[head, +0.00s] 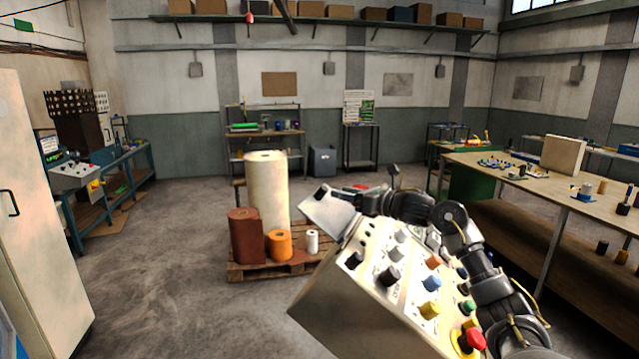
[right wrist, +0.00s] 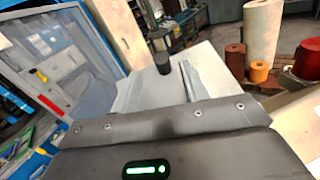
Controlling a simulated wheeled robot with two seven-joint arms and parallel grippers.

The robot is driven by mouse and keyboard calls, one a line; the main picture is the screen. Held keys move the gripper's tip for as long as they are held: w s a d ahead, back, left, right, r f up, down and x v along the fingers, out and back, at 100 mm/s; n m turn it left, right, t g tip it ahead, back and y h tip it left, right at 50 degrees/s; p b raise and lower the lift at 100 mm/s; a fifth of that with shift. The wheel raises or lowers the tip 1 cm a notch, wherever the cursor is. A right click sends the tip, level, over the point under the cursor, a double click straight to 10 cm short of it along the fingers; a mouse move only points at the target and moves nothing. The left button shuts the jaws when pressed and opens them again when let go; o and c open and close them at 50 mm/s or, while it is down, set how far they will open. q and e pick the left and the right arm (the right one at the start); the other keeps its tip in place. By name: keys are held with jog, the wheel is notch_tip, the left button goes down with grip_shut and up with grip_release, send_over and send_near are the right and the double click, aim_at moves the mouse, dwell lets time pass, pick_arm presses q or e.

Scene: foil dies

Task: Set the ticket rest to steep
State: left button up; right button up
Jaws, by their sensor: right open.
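A control console (head: 345,300) with a sloped pale face stands in front of me in the head view. At its far left end is a pale grey tilted plate (head: 328,214) with a black knob (head: 320,194) near its far edge; I take it for the ticket rest. It also shows in the right wrist view as a pale plate (right wrist: 205,62) with a black knob (right wrist: 163,62) beyond the fingers. My right gripper (head: 352,199) is open and close by the plate; touching cannot be told. Which setting the rest stands at cannot be read. My left gripper is out of view.
The console face carries several knobs, a yellow knob (head: 430,310) and a red stop button (head: 471,340). A pallet (head: 250,271) with rolls stands behind it. A workbench (head: 500,170) is at the right, a pale cabinet (head: 40,210) at the left.

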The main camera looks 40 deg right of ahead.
aim_at(324, 188)
jog(key=p+x, duration=0.3)
jog(key=x, duration=0.4)
jog(key=shift+w, duration=0.2)
jog(key=shift+w+p, duration=0.35)
jog(key=shift+p, duration=0.1)
jog(key=shift+w+a, duration=0.2)
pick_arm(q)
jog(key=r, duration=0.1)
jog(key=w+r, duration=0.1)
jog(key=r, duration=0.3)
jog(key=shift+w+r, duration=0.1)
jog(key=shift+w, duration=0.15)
pick_arm(e)
jog(key=shift+w+f, duration=0.15)
jog(key=shift+w, duration=0.1)
grip_shut()
